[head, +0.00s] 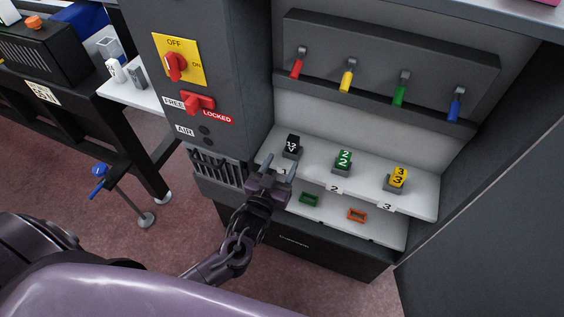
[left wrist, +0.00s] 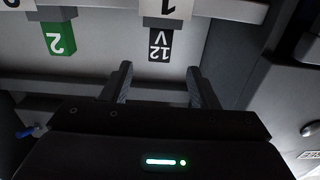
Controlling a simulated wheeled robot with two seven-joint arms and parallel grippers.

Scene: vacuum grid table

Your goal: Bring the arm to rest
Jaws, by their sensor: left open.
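My left gripper (head: 272,178) is in front of the white shelf's left end, near the black block marked 12 V (head: 292,144). Its two fingers are spread and nothing is between them. In the left wrist view the open fingers (left wrist: 160,85) point toward the black 12 V block (left wrist: 160,44), with a visible gap to it. The arm reaches in from the lower left of the head view. My right gripper is not in either view.
A green block (head: 343,160) and a yellow block (head: 398,178) stand on the shelf (head: 320,178). Below are a green tray (head: 310,199) and an orange tray (head: 357,215). Coloured levers (head: 401,92) hang above. A red rotary switch (head: 174,66) is on the cabinet. Floor is open at lower left.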

